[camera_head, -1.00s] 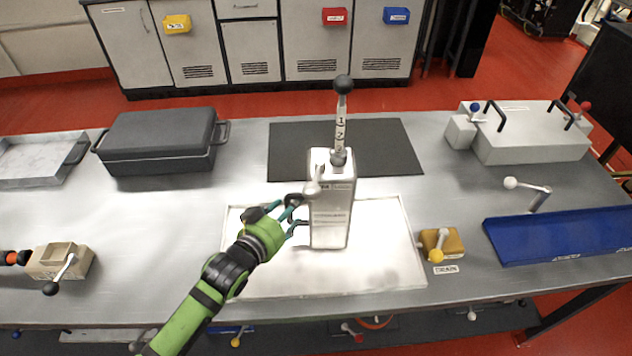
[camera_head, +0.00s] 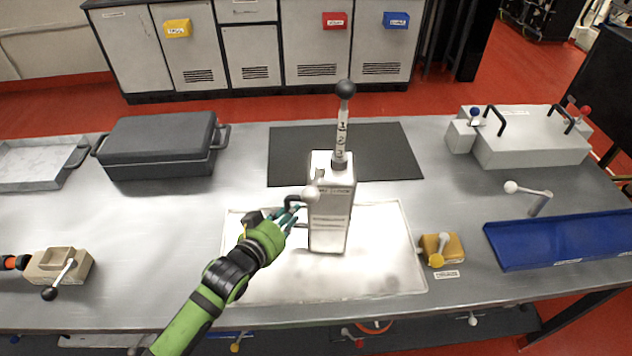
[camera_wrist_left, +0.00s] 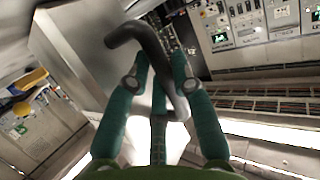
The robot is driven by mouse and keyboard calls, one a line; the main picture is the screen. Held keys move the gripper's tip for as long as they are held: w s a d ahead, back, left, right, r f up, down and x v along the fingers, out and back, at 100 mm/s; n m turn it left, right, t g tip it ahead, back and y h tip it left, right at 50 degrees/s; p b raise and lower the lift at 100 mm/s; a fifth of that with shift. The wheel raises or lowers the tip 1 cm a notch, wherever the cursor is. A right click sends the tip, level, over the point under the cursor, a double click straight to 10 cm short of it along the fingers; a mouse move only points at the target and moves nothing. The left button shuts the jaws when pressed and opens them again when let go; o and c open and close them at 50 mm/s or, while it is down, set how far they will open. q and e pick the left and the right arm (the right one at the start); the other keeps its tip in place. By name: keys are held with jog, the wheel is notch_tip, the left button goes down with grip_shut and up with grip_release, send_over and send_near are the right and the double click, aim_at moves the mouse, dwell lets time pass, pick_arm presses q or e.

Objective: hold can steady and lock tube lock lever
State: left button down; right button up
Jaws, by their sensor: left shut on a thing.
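The silver box-shaped can (camera_head: 330,218) stands upright on the pale tray (camera_head: 375,275). A numbered tube (camera_head: 341,138) rises from its top and ends in a black ball knob. A small lever with a pale ball (camera_head: 309,194) hangs at the can's upper left front. My left gripper (camera_head: 288,217) is at the can's left side. In the left wrist view, its teal fingers (camera_wrist_left: 160,88) are shut on a dark bent handle (camera_wrist_left: 148,42) beside the can's metal wall (camera_wrist_left: 85,45). The fingers hide part of the handle. My right gripper is out of view.
A black case (camera_head: 158,146) stands back left. A beige block with a lever (camera_head: 58,268) is at left. A yellow valve block (camera_head: 442,249) sits right of the can, a blue trough (camera_head: 560,238) farther right. A dark mat (camera_head: 390,155) lies behind the can.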

pick_arm(q)
jog(key=shift+s+f, duration=0.1)
jog(key=shift+f, duration=0.3)
dwell(1.0)
